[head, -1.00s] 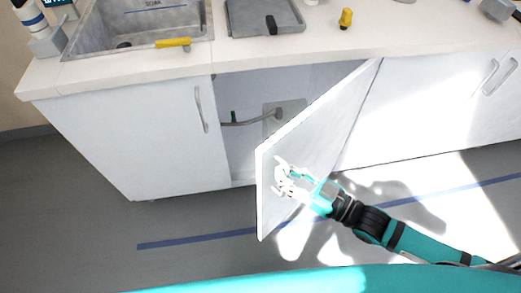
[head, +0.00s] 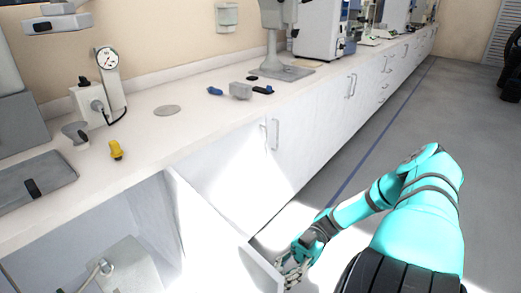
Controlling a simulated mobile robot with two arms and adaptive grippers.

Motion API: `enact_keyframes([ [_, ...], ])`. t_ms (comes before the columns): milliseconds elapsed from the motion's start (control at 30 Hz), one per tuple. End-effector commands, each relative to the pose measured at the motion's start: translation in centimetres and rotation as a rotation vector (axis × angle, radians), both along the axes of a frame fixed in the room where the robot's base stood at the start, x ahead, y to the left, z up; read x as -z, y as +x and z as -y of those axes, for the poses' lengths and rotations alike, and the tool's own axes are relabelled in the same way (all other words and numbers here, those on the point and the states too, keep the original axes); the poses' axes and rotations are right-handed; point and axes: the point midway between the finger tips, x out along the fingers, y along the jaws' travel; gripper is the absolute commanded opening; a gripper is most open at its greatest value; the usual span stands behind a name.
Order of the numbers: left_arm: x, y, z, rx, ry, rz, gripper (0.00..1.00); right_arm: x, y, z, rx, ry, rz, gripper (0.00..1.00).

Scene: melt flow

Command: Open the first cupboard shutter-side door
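A white cupboard door (head: 215,240) stands swung open under the counter, in the lower middle of the head view. Its free edge points toward me, and the picture's bottom edge cuts it off. The open cupboard (head: 140,235) shows to its left, with a grey pipe inside. My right gripper (head: 290,268) is at the door's free edge, on its right side. Its fingers are small and partly overlap the edge, so I cannot tell whether they grip or only touch it. My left gripper is out of view.
Closed white doors with handles (head: 274,133) run along the counter to the right. Grey floor (head: 400,130) with a blue line is free to the right.

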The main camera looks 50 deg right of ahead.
Motion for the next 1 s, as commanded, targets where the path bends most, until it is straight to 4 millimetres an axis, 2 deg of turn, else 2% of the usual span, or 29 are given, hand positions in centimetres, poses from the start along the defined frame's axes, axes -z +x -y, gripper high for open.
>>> enact_keyframes([
  [200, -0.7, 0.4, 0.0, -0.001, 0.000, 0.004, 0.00, 0.2, -0.1, 1.5, 0.001, -0.003, -0.004, 0.00],
  [667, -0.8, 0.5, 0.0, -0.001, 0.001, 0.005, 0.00, 0.2, -0.1, 1.8, 0.002, -0.004, -0.002, 0.00],
  [933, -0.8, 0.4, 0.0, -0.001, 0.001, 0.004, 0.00, 0.1, 0.0, 1.8, 0.002, -0.002, 0.000, 0.33],
  [1000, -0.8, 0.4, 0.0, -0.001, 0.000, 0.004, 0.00, 0.1, 0.0, 1.8, 0.003, -0.002, 0.000, 0.34],
])
